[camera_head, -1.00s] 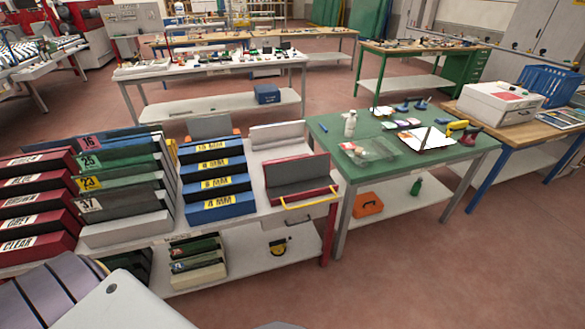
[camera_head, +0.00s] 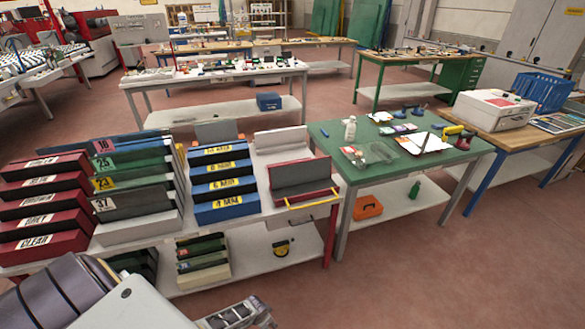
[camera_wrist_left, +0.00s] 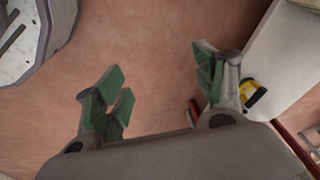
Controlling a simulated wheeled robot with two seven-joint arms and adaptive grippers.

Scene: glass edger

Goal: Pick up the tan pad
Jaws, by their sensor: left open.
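I cannot make out a tan pad for certain in either view. Several small items lie on the green-topped table (camera_head: 330,133), among them small coloured pieces (camera_head: 404,127) too small to tell apart. My left gripper (camera_wrist_left: 160,88) is open and empty in the left wrist view, its green-padded fingers wide apart above the bare red floor. Part of its wrist shows at the bottom edge of the head view, in front of the shelved bench and well short of the green table. My right gripper is not in view.
A white bench (camera_head: 268,212) carries red, green and blue labelled boxes, and a red-edged holder (camera_head: 302,182) at its right end. A white bottle (camera_head: 350,129) and a clipboard (camera_head: 424,143) are on the green table. An orange case (camera_head: 367,207) sits below. Floor at front right is clear.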

